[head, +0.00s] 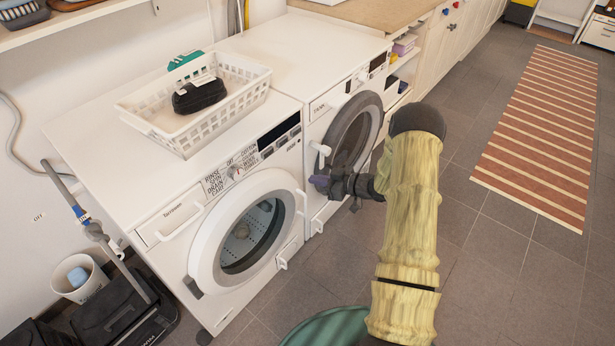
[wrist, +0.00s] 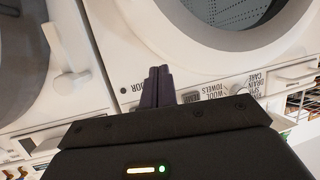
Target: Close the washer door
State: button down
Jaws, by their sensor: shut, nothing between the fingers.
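The near white washer (head: 165,235) has a round door (head: 205,255) with a white ring and dark glass. This door looks flush with the front, but I cannot tell if it is latched. The perforated drum (wrist: 225,12) shows in the wrist view. The second machine to the right has a grey-rimmed round door (head: 374,108); its exact angle is unclear. A white handle (head: 322,155) stands at its left side, also in the wrist view (wrist: 70,72). My gripper (head: 318,182) is shut and empty, close to the machine fronts; contact is unclear.
A white basket (head: 185,135) with a dark item sits on the near machine. A bin (head: 78,278) and mop gear (head: 115,300) stand at left. A green round object (head: 330,328) is below my arm. Floor at right is clear, with a striped rug (head: 540,135).

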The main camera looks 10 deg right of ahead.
jog(key=v, duration=0.6)
jog(key=shift+w+d, duration=0.1)
jog(key=shift+w, duration=0.1)
